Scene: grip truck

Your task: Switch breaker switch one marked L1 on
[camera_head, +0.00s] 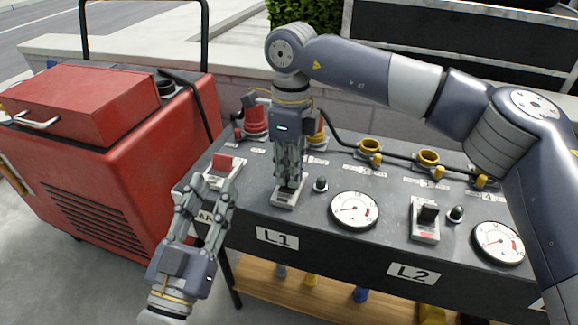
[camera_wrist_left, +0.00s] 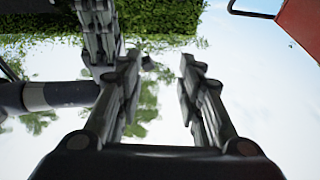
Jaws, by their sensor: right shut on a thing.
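The L1 breaker switch (camera_head: 286,200) sits on the grey panel above the L1 label (camera_head: 277,238). My right gripper (camera_head: 289,181) points down onto it and is shut on its lever, which the fingers mostly hide. Whether the lever is up or down cannot be seen. My left gripper (camera_head: 209,195) is open and empty at the panel's left end, just below the red main switch (camera_head: 222,163). Its parted fingers also show in the left wrist view (camera_wrist_left: 160,80), against sky and leaves.
The L2 breaker (camera_head: 426,220) with its black lever is to the right. Gauges (camera_head: 354,210) and small indicator lamps (camera_head: 320,184) stand on the panel. Cables and yellow connectors (camera_head: 370,146) run along its back. A red generator cart (camera_head: 110,150) stands close at left.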

